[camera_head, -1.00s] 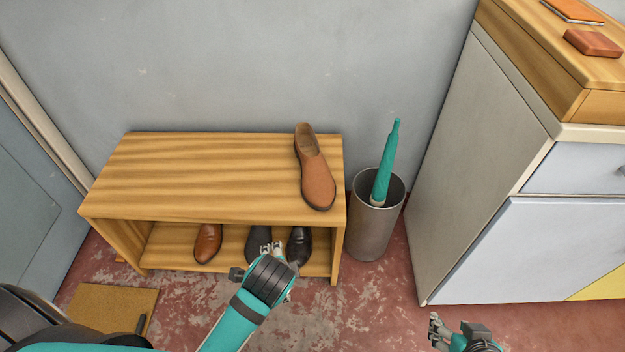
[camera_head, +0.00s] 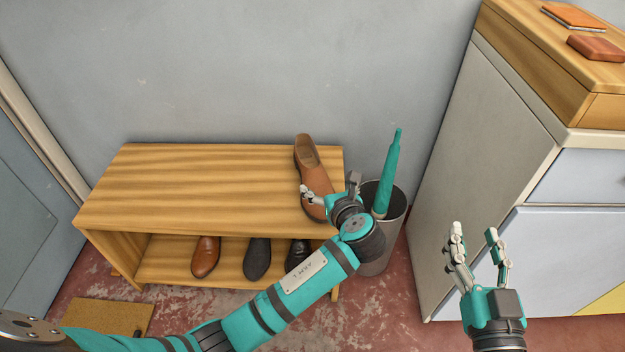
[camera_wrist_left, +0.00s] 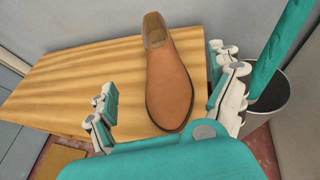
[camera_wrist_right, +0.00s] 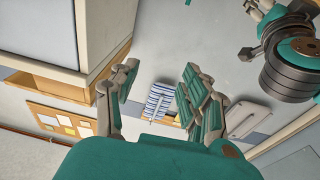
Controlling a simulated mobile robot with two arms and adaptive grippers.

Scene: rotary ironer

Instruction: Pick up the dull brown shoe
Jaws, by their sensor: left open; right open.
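A dull brown shoe (camera_head: 313,178) stands on top of the wooden shoe bench (camera_head: 190,185), near its right end, toe toward the front. In the left wrist view the shoe (camera_wrist_left: 169,85) lies ahead, between the open fingers and a little beyond them. My left gripper (camera_head: 332,191) is open over the toe end of the shoe, which it partly hides. My right gripper (camera_head: 475,245) is open and empty, in front of the pale cabinet.
A glossier brown shoe (camera_head: 206,256) and dark shoes (camera_head: 257,258) sit on the bench's lower shelf. A metal bin (camera_head: 397,215) holding a teal umbrella (camera_head: 389,170) stands close right of the bench. A pale cabinet (camera_head: 480,165) is further right.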

